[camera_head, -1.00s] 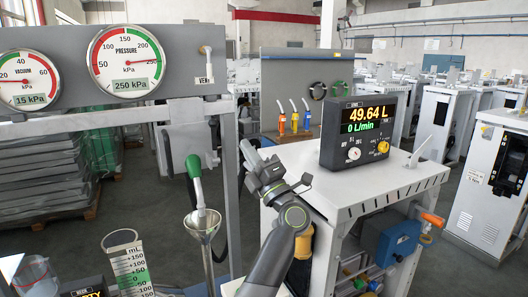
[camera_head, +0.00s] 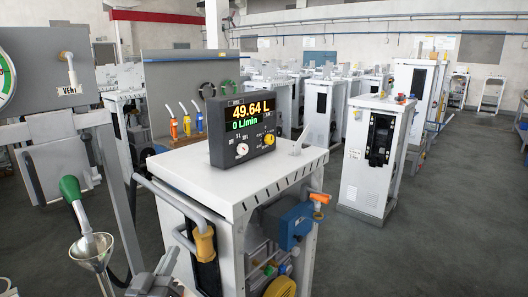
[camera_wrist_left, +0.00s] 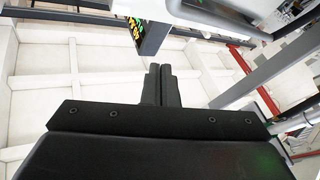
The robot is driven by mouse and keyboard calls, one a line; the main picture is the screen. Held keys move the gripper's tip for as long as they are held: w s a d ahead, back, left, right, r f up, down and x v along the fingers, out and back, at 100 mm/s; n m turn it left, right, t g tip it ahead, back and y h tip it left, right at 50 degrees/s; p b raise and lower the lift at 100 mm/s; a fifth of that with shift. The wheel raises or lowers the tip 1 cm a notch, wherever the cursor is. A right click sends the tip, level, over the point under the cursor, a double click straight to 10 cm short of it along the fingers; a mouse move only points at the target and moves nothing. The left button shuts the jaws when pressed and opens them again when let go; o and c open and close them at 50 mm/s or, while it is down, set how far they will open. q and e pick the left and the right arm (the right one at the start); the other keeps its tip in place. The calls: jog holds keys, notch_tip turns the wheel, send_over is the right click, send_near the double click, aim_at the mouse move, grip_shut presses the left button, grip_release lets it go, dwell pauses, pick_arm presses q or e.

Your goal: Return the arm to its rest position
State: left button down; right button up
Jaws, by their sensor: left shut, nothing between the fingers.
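My left gripper (camera_head: 152,284) shows at the bottom edge of the head view, low in front of the white dispenser cabinet (camera_head: 275,160). Most of its arm is out of the picture. In the left wrist view its two dark fingers (camera_wrist_left: 158,85) lie together, shut, with nothing between them. The cabinet carries a black display (camera_head: 242,130) reading 49.64 L and 0 L/min. A yellow-gripped nozzle (camera_head: 205,244) hangs at the cabinet's left side, just right of the gripper in the picture. My right gripper is not in view.
A green-handled nozzle (camera_head: 71,188) stands over a metal funnel (camera_head: 92,250) at the left. A blue box (camera_head: 290,222) with an orange-handled valve (camera_head: 320,199) sticks out from the cabinet's right side. Another white cabinet (camera_head: 375,160) stands behind right. The grey floor (camera_head: 430,240) at right is clear.

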pick_arm(q)
jog(key=s+a+f+m+g+y, duration=0.25)
jog(key=s+f+g, duration=0.75)
jog(key=s+f, duration=0.7)
jog(key=s+a+f+n+g+y, duration=0.1)
jog(key=s+a+f+g+y, duration=0.2)
jog(key=s, duration=0.6)
jog(key=s+a+f+g, duration=0.3)
jog(key=s+a+g, duration=0.1)
jog(key=s, duration=0.5)
notch_tip(320, 180, down, 26)
jog(key=a+g, duration=0.2)
jog(key=s+d+f, duration=0.2)
jog(key=s+f, duration=1.3)
jog(key=shift+g, duration=0.4)
jog(key=shift+s+a+h, duration=0.1)
jog(key=shift+h, duration=0.15)
